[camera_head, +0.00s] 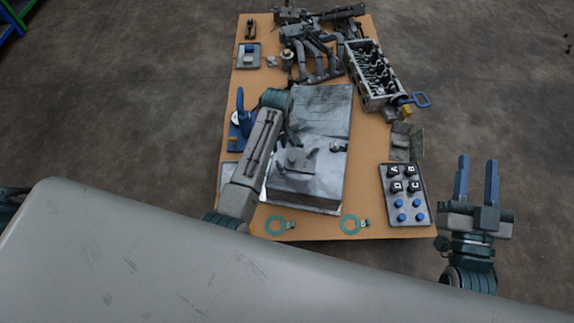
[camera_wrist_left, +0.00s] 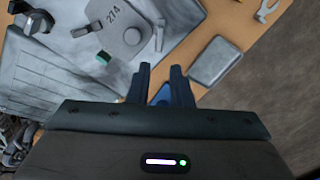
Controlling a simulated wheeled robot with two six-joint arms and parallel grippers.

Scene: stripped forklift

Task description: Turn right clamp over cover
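The grey cover (camera_head: 297,162) sits on the metal housing (camera_head: 313,193); it also shows in the left wrist view (camera_wrist_left: 120,35), marked 274. The right clamp (camera_head: 338,147) is a small dark piece beside the cover's right side; it appears black in the left wrist view (camera_wrist_left: 35,20). My left gripper (camera_wrist_left: 162,72) is open and empty, with a gap between its dark fingers. It is off to the side of the cover, apart from the right clamp. In the head view my left arm hides part of this area. My right gripper (camera_head: 477,180) is open and empty, right of the table.
A tray (camera_head: 420,215) with lettered black blocks and blue knobs lies on the right of the table (camera_head: 315,228). A cylinder block (camera_head: 372,75) and manifold (camera_head: 315,55) stand at the back. A blue device (camera_head: 240,130) stands on the left. Two green rings lie at the front.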

